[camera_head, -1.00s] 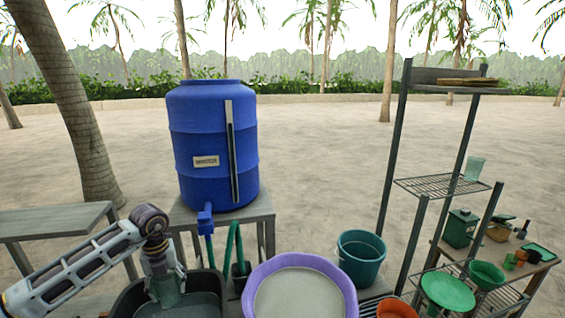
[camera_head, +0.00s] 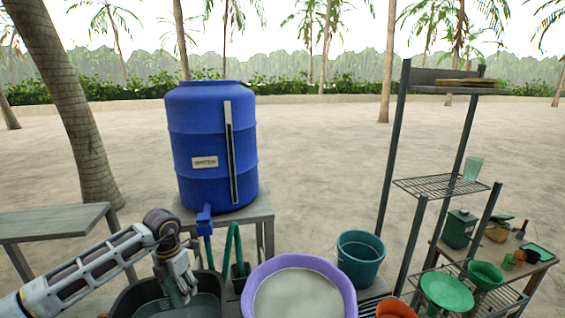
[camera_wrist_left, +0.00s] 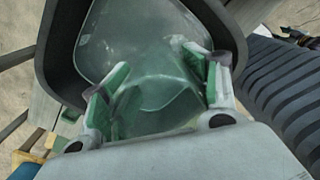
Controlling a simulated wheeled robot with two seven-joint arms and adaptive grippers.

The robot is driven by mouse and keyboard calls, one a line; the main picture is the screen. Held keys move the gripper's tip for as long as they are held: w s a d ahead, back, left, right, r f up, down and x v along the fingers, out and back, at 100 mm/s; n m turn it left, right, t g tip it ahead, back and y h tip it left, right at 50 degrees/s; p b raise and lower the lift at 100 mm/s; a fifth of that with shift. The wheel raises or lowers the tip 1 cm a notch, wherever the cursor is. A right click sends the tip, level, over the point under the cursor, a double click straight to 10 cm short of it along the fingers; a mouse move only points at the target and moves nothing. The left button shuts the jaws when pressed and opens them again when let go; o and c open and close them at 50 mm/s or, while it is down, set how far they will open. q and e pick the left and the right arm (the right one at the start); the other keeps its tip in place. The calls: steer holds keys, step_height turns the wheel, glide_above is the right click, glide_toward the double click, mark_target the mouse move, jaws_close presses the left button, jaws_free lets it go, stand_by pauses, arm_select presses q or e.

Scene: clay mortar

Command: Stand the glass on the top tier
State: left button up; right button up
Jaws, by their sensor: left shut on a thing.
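My left gripper (camera_head: 180,291) points down into a dark basin (camera_head: 128,300) at the lower left. In the left wrist view its green-padded fingers (camera_wrist_left: 160,98) are shut on a clear greenish glass (camera_wrist_left: 150,88), with the basin's dark rim around it. The held glass is hard to make out in the head view. A dark rack (camera_head: 391,170) stands at the right. Its top tier (camera_head: 432,88) carries flat wooden pieces. Another clear glass (camera_head: 473,168) stands on the wire tier (camera_head: 425,187) below. My right gripper is not in view.
A purple-rimmed bowl (camera_head: 348,292) and a teal bucket (camera_head: 361,255) lie between the basin and the rack. A blue barrel (camera_head: 210,130) stands on a table behind. Green bowls (camera_head: 447,291) sit on the rack's low tier. A side table (camera_head: 478,254) holds a green box (camera_head: 460,229).

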arm_select(q)
steer(key=m, duration=0.1)
steer(key=d+m, duration=0.1)
steer(key=m, duration=0.2)
steer(key=shift+w+d+f, duration=0.15)
steer(key=shift+w+f, duration=0.05)
steer(key=shift+f, duration=0.1)
steer(key=m, duration=0.2)
steer(key=d+m, duration=0.1)
steer(key=shift+w+f+m, duration=0.15)
steer(key=shift+f+m, duration=0.1)
steer(key=shift+m, duration=0.05)
steer(key=w+d+f+m, duration=0.1)
steer(key=d+m, duration=0.2)
steer(key=m, duration=0.9)
steer(key=w+d+f+m, duration=0.1)
steer(key=d+f+m, duration=0.1)
steer(key=m, duration=1)
steer(key=shift+d+f, duration=0.2)
steer(key=shift+d, duration=0.25)
